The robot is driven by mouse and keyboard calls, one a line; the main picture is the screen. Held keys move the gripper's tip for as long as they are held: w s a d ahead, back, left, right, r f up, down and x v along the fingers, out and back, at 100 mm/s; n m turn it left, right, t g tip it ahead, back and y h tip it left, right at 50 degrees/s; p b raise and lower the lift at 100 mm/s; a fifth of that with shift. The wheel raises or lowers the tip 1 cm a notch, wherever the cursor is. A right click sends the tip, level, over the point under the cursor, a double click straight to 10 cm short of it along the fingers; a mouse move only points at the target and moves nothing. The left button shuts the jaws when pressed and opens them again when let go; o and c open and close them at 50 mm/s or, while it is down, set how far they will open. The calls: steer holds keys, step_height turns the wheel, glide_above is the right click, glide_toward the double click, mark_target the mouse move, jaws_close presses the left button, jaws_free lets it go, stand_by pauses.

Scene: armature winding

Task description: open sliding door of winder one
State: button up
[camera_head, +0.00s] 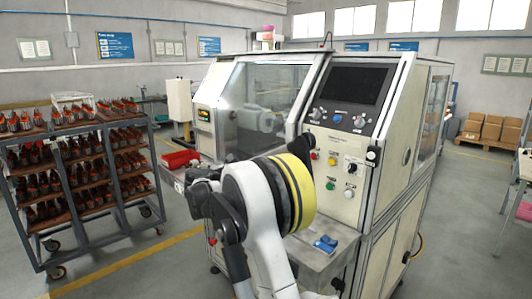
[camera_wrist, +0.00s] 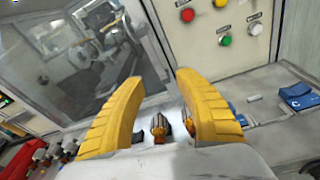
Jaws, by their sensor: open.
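The winder (camera_head: 375,150) stands in the middle of the head view. Its sliding door (camera_head: 265,92) is a clear pane in a light frame, left of the control panel, and appears to cover the opening. The pane also shows, tilted, in the wrist view (camera_wrist: 105,65). My gripper (camera_wrist: 155,72) is open, with two curved yellow fingers apart in front of the machine near the pane's lower right. I see nothing gripped. In the head view my arm covers the lower front of the machine, and I cannot make out the door handle.
A control panel (camera_head: 335,165) with coloured buttons is right of the door. A front ledge (camera_head: 322,255) carries blue items (camera_head: 325,244). Small copper-coloured parts (camera_wrist: 158,128) show between my fingers. A rack of armatures (camera_head: 80,170) stands left, with open floor between.

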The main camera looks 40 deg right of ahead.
steer(key=w+d, duration=0.1)
steer(key=d, duration=0.3)
steer(key=w+d+n+h+b, duration=0.1)
steer(key=d, duration=0.4)
steer(key=w+d+g+h, duration=0.1)
steer(key=d, duration=0.3)
steer(key=shift+d+n+b, duration=0.3)
steer(key=shift+d+n, duration=0.05)
steer(key=shift+n, duration=0.05)
steer(key=shift+r, duration=0.1)
jaws_close()
